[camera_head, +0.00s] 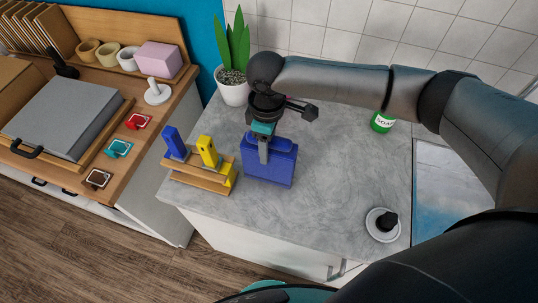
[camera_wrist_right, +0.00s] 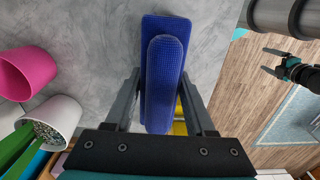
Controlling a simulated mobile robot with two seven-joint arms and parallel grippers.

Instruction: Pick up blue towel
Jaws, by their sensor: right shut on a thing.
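The blue towel (camera_head: 280,167) is a folded dark blue piece at the middle of the grey counter, right of a small wooden rack. My right gripper (camera_head: 264,155) comes down on it from above and is shut on it. In the right wrist view the towel (camera_wrist_right: 165,60) lies between the two fingers, showing a wide layer and a narrower one. I cannot tell whether it is lifted clear of the counter. My left gripper (camera_wrist_right: 274,62) shows at the right of the wrist view, away from the towel, empty with its fingers apart.
The wooden rack (camera_head: 197,180) holds a blue item (camera_head: 174,142) and a yellow item (camera_head: 208,151). A potted plant (camera_head: 233,90) stands behind. A green soap container (camera_head: 383,122), a small white dish (camera_head: 371,225) and a sink (camera_head: 442,185) are to the right. The counter's front middle is clear.

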